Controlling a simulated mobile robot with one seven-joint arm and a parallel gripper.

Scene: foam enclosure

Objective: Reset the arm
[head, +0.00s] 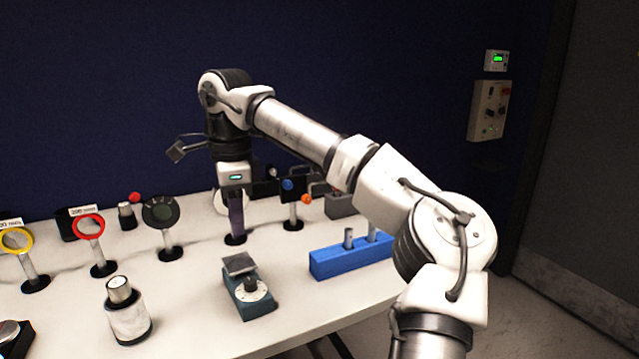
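My arm reaches in from the lower right, rises over the table and bends down at its wrist. My gripper (236,212) points down over the middle of the white table (190,310). Its body is white with a green light, and a narrow dark purplish shape shows below it, just above or in front of a round black base. Whether this shape is the fingers or a held thing is unclear, and the finger gap cannot be made out.
Ring stands, yellow (17,240) and red (89,227), and a dark round holder (161,213) stand left. A blue-grey device with a dial (248,290), a metal-topped cylinder (128,315) and a blue block with posts (345,256) stand nearer. A control box (490,110) hangs on the wall.

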